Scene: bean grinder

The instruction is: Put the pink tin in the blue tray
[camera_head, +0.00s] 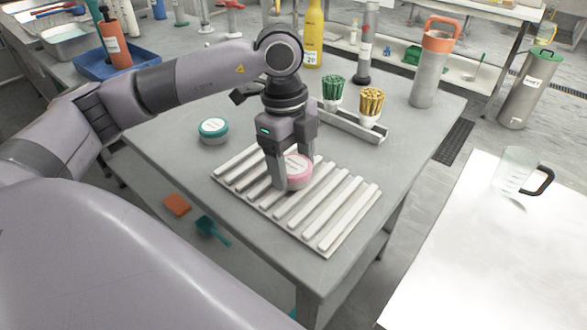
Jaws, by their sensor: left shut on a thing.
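The pink tin (298,174) is a round tin with a pale lid and a pink side, at the white slatted rack (346,215) on the grey table. My left gripper (288,176) points down and is shut on the pink tin, with its fingers on either side of it. I cannot tell whether the tin still touches the slats. The blue tray (100,68) lies at the back left of the table, with an orange-red bottle (114,47) standing in it. My right gripper is not in view.
A teal-lidded tin (213,130) stands left of the rack. Two cups of green (333,88) and yellow (371,102) sticks sit in a holder behind it. A yellow bottle (313,35) and a grey orange-topped flask (432,66) stand farther back. My left arm spans the space before the blue tray.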

